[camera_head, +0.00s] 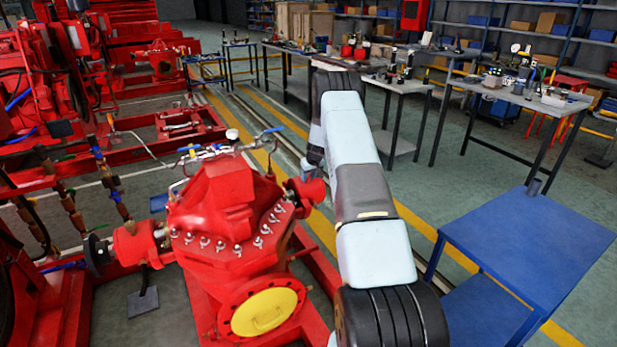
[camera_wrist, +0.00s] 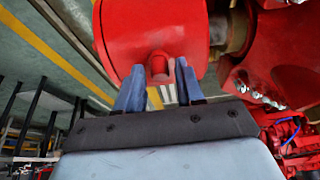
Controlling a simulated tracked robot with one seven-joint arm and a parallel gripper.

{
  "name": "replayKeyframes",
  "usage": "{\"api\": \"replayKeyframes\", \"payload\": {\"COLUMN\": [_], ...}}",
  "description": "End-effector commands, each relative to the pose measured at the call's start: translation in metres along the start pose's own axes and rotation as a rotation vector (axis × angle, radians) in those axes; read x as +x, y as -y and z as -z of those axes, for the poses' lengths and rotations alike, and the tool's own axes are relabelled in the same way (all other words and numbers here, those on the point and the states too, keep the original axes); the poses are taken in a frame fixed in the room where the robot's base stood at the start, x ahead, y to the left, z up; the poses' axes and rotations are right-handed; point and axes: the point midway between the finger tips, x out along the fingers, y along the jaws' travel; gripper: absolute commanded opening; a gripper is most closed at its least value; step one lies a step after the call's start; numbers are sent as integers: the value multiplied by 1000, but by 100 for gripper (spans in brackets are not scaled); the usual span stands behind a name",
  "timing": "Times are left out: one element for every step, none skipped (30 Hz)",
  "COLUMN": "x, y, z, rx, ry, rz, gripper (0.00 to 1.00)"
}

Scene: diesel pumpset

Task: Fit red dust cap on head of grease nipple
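The red dust cap (camera_wrist: 159,68) shows in the wrist view as a small rounded red piece between my two blue fingertips. The cap lies in front of the underside of a red cylindrical housing (camera_wrist: 135,30). The grease nipple cannot be made out; the cap and fingers may cover it. In the head view the housing's end (camera_head: 311,190) juts from the right side of the red pump (camera_head: 225,205).
A blue table (camera_head: 535,235) stands at the right. Workbenches with tools (camera_head: 525,92) stand behind it. A row of bolts and nuts (camera_wrist: 262,95) lies right of the gripper in the wrist view. Open floor (camera_head: 440,165) lies between the pump and the benches.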

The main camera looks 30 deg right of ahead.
Motion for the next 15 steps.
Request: {"api": "replayKeyframes", "payload": {"x": [0,0,0,0,0,0,0,0,0,0,-1,-2,-4,-6,-10], "y": [0,0,0,0,0,0,0,0,0,0,0,0,0,0,0], "z": [0,0,0,0,0,0,0,0,0,0,0,0,0,0,0], "rx": [0,0,0,0,0,0,0,0,0,0,0,0,0,0,0], "ry": [0,0,0,0,0,0,0,0,0,0,0,0,0,0,-1], "rz": [0,0,0,0,0,0,0,0,0,0,0,0,0,0,0], "gripper": [42,45,48,48,48,48,48,48,48,48,48,48,48,48,48]}}
